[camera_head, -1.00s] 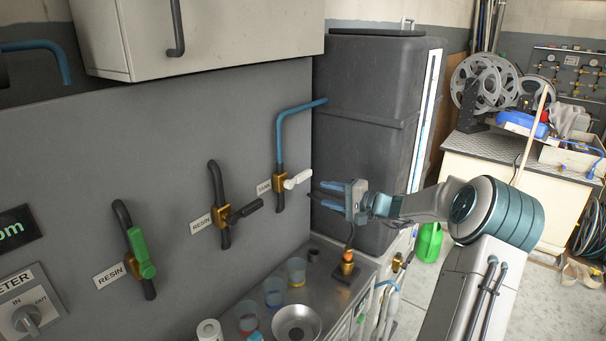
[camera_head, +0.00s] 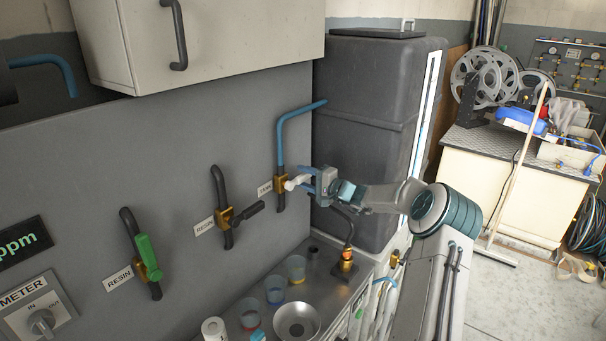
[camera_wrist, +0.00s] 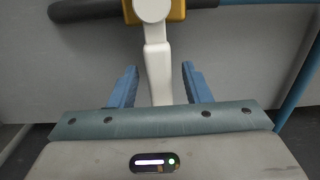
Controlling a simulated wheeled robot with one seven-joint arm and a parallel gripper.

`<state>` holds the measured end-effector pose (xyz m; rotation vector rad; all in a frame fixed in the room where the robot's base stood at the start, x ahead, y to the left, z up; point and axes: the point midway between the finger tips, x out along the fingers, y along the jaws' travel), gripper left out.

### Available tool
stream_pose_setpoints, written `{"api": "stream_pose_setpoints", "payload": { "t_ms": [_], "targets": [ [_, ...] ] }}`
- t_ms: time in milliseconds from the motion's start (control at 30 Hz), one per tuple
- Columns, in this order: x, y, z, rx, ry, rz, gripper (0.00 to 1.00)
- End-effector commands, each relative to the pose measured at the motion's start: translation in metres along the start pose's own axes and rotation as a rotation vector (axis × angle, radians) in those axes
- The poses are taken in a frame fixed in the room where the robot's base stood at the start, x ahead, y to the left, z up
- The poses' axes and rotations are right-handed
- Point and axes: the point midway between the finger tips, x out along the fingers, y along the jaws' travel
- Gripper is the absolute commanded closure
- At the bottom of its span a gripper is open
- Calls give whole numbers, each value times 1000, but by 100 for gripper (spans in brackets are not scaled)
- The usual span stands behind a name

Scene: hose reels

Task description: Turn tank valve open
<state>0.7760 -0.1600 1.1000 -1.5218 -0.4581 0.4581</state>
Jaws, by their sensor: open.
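The tank valve has a white lever handle (camera_head: 297,181) on a brass body (camera_head: 279,185), fed by a blue pipe (camera_head: 281,140) on the grey wall panel. Its label (camera_head: 264,189) is beside it. My gripper (camera_head: 309,181) is open at the handle's right end. In the wrist view, the white handle (camera_wrist: 158,70) runs between the two blue fingers of my gripper (camera_wrist: 160,88), with visible gaps on both sides. The brass body (camera_wrist: 176,10) is at the top of that view.
Left of it are a black-handled resin valve (camera_head: 240,215) and a green-handled one (camera_head: 148,257). Below, a counter holds cups (camera_head: 274,290) and a metal bowl (camera_head: 297,321). A dark tank (camera_head: 365,130) stands close behind my gripper.

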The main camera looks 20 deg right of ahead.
Motion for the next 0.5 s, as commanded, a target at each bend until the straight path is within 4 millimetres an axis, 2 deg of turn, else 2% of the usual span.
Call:
{"api": "stream_pose_setpoints", "payload": {
  "t_ms": [100, 367, 400, 500],
  "targets": [
    [7, 0, 0, 1, -1, 0, 56],
    [8, 0, 0, 0, 0, 0, 56],
    [8, 0, 0, 0, 0, 0, 59],
    [8, 0, 0, 0, -1, 0, 87]
  ]
}}
